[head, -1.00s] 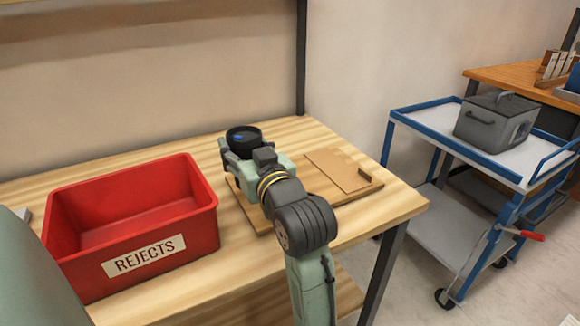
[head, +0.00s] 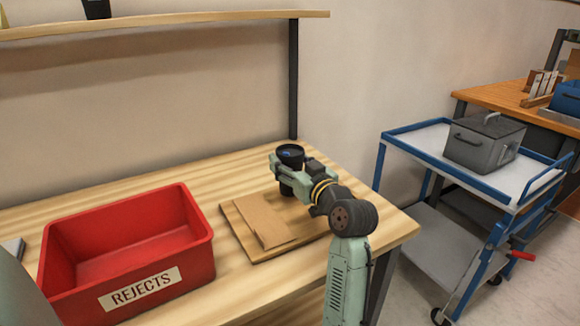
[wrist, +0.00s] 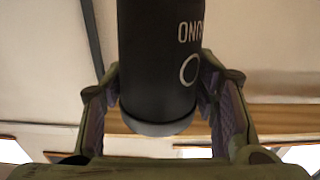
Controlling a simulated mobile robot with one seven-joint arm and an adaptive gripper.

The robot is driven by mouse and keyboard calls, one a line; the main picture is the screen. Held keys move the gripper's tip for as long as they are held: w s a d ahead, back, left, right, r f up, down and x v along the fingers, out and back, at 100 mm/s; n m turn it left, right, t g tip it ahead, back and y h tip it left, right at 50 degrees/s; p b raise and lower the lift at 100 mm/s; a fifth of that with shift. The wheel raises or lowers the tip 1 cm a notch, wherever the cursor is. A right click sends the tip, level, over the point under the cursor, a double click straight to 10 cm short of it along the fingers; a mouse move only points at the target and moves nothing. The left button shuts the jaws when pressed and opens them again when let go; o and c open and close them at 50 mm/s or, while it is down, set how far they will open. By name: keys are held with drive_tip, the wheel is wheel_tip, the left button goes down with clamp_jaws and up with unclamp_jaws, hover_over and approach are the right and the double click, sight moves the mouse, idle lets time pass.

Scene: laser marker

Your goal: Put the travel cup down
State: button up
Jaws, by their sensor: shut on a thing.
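The travel cup (head: 290,155) is black with a wide round top and stands upright in my gripper (head: 291,172) in the head view. The gripper is shut around its body. In the wrist view the cup (wrist: 158,60) shows pale lettering and a ring, with a finger on each side. The cup is over the back right of a wooden board (head: 238,238) on the workbench. Its lower end is partly hidden by the gripper, and I cannot tell whether it touches anything.
Flat brown cardboard (head: 262,218) lies on the board, left of the cup. A red REJECTS bin (head: 195,262) stands on the workbench (head: 232,183) at left. A blue-edged cart (head: 415,140) with a grey box (head: 485,145) is at right. A shelf (head: 200,23) runs above.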

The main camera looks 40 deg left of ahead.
drive_tip(key=shift+f, duration=0.95)
drive_tip(key=shift+f, duration=0.2)
drive_tip(key=o, duration=0.7)
drive_tip(key=shift+o, duration=0.2)
drive_tip(key=shift+r, duration=0.1)
